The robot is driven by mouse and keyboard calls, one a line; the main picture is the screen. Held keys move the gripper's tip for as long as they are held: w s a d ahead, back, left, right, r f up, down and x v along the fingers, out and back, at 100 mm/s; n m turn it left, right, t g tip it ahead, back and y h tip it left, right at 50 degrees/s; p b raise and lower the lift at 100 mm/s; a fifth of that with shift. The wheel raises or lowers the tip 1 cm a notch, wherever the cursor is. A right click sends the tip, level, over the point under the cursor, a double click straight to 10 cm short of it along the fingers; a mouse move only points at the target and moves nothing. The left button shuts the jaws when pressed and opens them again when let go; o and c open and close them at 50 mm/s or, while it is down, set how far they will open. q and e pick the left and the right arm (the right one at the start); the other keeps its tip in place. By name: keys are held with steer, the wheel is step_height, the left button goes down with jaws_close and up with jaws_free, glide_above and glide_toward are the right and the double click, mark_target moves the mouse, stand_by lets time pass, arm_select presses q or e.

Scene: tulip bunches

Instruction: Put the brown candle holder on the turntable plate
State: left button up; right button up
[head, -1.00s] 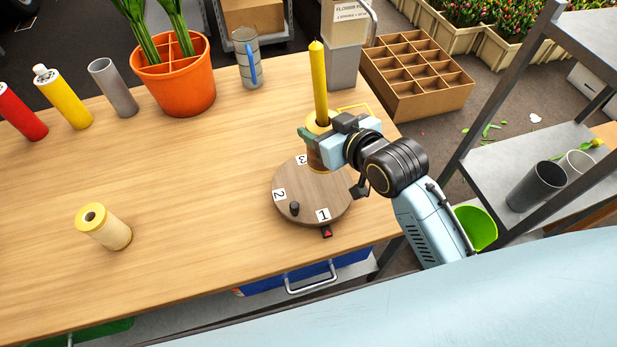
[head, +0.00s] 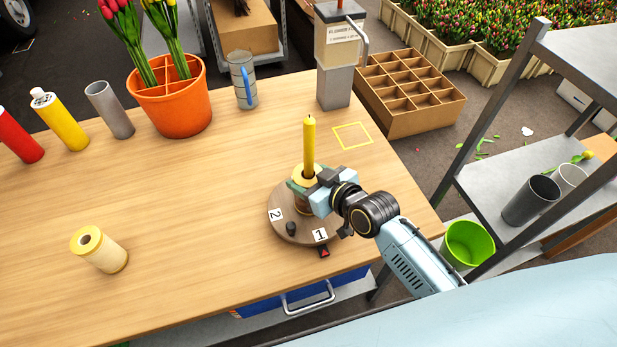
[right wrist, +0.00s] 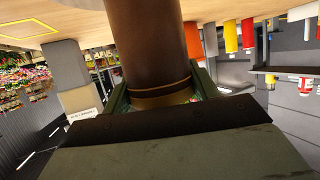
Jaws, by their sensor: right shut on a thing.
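The brown candle holder (head: 302,206) has a yellow rim and a tall yellow candle (head: 309,146) standing upright in it. My right gripper (head: 306,188) is shut on the holder, with green fingers around its side. The holder also shows as a brown cylinder in the right wrist view (right wrist: 150,45). In the head view it is over the wooden turntable plate (head: 286,229), behind the dark knob. I cannot tell whether its base touches the plate. Labels 1 and 2 show on the plate; the gripper and holder cover part of it. My left gripper is not in view.
A yellow outlined square (head: 352,135) on the table is empty. A cream roll (head: 103,252) stands at left. An orange pot (head: 170,103) with tulips, a grey tube, spray cans and a glass (head: 242,80) line the back. A grey shelf (head: 500,215) is at right.

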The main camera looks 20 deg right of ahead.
steer(key=o, duration=1.5)
steer(key=shift+c, duration=0.2)
steer(key=shift+r, duration=0.15)
steer(key=v, duration=1.2)
steer(key=shift+p, duration=0.45)
